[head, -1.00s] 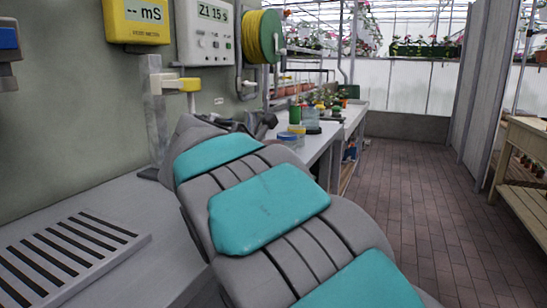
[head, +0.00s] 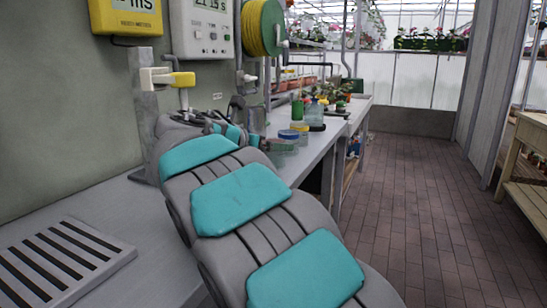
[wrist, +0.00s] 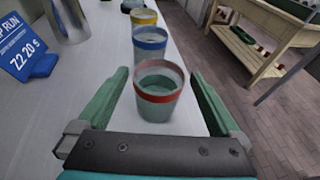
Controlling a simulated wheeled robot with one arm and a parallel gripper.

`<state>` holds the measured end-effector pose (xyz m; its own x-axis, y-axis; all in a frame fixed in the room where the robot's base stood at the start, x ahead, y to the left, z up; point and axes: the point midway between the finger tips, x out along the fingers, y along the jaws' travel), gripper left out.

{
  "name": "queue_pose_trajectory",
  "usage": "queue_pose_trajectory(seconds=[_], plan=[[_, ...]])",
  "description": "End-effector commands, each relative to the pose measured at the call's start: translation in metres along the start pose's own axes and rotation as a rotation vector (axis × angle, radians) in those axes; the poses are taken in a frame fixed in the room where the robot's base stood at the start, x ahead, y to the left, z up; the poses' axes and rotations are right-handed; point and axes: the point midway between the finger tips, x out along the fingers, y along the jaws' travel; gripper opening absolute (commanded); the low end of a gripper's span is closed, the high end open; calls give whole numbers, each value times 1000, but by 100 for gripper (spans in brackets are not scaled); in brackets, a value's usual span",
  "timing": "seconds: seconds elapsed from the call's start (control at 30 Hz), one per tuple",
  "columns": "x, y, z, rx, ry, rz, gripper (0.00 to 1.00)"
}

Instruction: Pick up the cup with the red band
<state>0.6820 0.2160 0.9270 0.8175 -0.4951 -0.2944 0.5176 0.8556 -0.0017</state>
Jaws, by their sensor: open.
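The cup with the red band (wrist: 158,107) is a clear, greenish cup standing upright on the pale bench in the wrist view. My gripper (wrist: 159,78) is open, with one green finger to the left of this cup and one to the right. The cup is between the fingers; I cannot tell whether either touches it. In the head view my gripper (head: 236,133) is small and partly hidden behind my arm, and I cannot make out the red band there.
A blue-banded cup (wrist: 150,42) stands just beyond, then a yellow-banded cup (wrist: 143,17). A metal vessel (wrist: 67,18) and a blue price sign (wrist: 22,50) are to the left. The bench (head: 318,147) ends at an open aisle on the right; a wooden table (head: 526,165) stands across it.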

Motion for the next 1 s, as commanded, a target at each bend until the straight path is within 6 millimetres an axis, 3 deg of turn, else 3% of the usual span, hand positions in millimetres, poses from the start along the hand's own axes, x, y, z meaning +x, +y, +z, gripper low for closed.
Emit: queue_pose_trajectory(seconds=[0.3,0.6,1.0], plan=[[42,1,0,2,2,-1,100],[46,2,0,1,1,0,100],[46,2,0,2,1,0,56]])
